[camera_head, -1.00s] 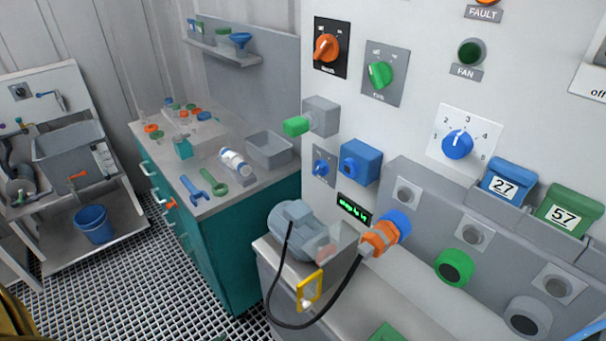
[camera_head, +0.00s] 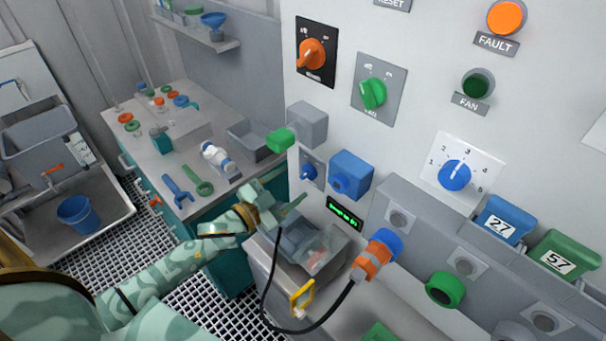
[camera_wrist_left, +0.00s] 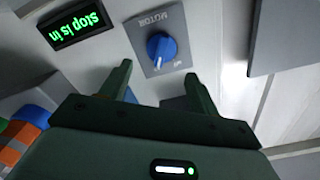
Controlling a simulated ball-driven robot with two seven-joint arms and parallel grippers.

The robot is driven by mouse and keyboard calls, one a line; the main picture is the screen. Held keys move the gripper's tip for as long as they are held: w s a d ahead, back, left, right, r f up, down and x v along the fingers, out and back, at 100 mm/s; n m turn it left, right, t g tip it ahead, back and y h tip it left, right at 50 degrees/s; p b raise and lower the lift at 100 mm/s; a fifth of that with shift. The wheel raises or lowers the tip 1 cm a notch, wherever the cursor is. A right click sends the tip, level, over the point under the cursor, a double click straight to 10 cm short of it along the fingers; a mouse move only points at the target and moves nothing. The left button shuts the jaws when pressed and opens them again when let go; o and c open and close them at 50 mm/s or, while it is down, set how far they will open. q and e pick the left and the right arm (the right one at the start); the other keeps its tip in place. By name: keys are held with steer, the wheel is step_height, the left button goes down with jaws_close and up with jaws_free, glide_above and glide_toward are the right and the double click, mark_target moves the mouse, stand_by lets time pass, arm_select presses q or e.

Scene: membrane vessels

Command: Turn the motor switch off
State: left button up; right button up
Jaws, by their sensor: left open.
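The motor switch (camera_head: 309,172) is a small blue knob on a grey plate on the white panel, left of a blue box. In the left wrist view the blue knob (camera_wrist_left: 162,48) shows upside down under the word MOTOR, with a pale pointer mark towards the picture's bottom. Its small position labels are too small to read surely. My left gripper (camera_head: 287,207) is below and left of the switch, in front of the panel. Its two dark green fingers (camera_wrist_left: 158,72) are spread and empty, pointing towards the switch, with the knob between their lines and apart from them.
A green-tipped grey box (camera_head: 306,122) juts out above the switch, and the blue box (camera_head: 351,174) juts out beside it. A lit display (camera_head: 345,213) sits below.

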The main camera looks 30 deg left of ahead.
mark_target(305, 175)
arm_select(q)
steer(key=x, duration=0.4)
steer(key=shift+w+d, duration=0.1)
steer(key=shift+d, duration=0.05)
steer(key=shift+w+d, duration=0.15)
steer(key=shift+w, duration=0.3)
arm_select(e)
steer(key=shift+a+f, duration=0.1)
steer(key=shift+a, duration=0.25)
arm_select(q)
steer(key=shift+c, duration=0.3)
steer(key=c, duration=0.9)
arm_select(e)
steer(key=shift+w+d, duration=0.1)
